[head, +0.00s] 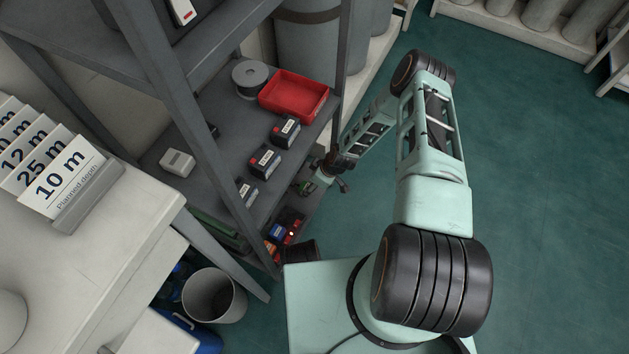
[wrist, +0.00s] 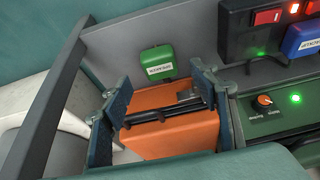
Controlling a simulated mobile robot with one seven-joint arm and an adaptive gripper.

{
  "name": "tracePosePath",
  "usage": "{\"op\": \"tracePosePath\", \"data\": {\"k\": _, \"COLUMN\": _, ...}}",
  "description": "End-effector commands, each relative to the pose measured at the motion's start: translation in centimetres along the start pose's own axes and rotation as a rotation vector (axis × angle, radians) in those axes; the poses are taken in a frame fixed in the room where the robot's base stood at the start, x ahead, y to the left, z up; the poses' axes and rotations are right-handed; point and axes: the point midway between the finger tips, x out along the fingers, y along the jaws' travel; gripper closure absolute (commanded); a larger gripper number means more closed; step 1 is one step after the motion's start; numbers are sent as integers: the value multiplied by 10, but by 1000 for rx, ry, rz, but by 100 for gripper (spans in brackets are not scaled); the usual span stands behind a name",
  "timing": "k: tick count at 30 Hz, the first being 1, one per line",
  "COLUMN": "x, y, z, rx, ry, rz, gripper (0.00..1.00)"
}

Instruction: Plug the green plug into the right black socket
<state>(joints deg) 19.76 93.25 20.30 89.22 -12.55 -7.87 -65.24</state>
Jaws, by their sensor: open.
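In the wrist view a green plug-like block (wrist: 157,62) with a white label sits against the grey back surface, just beyond my fingertips. My gripper (wrist: 160,76) is open, its two fingers spread left and right of an orange box (wrist: 172,137). I cannot tell whether the fingers touch the box. A black panel (wrist: 232,46) with red switches is at the upper right, with a blue plug (wrist: 301,38) on it. The right black socket cannot be told apart.
A green panel (wrist: 248,126) with a knob and a lit green light lies right of my gripper. A grey post (wrist: 52,100) stands at left. In the head view, a red tray (head: 294,95) and black boxes sit on the shelf above. The teal floor (head: 545,180) at right is clear.

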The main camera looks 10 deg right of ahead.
Motion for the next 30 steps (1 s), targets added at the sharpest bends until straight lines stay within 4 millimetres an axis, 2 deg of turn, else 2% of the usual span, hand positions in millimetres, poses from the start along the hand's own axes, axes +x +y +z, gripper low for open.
{"op": "tracePosePath", "data": {"k": 1, "x": 14, "y": -1, "z": 2, "rx": 0, "ry": 0, "rz": -1, "gripper": 45}}
{"op": "tracePosePath", "data": {"k": 3, "x": 26, "y": -1, "z": 1, "rx": 1, "ry": 0, "rz": 0, "gripper": 45}}
{"op": "tracePosePath", "data": {"k": 9, "x": 51, "y": 0, "z": 0, "rx": 0, "ry": 0, "rz": 0, "gripper": 45}}
{"op": "tracePosePath", "data": {"k": 14, "x": 58, "y": 0, "z": 0, "rx": 0, "ry": 0, "rz": 0, "gripper": 45}}
{"op": "tracePosePath", "data": {"k": 22, "x": 58, "y": 0, "z": 0, "rx": 0, "ry": 0, "rz": 0, "gripper": 45}}
{"op": "tracePosePath", "data": {"k": 30, "x": 58, "y": 0, "z": 0, "rx": 0, "ry": 0, "rz": 0, "gripper": 74}}
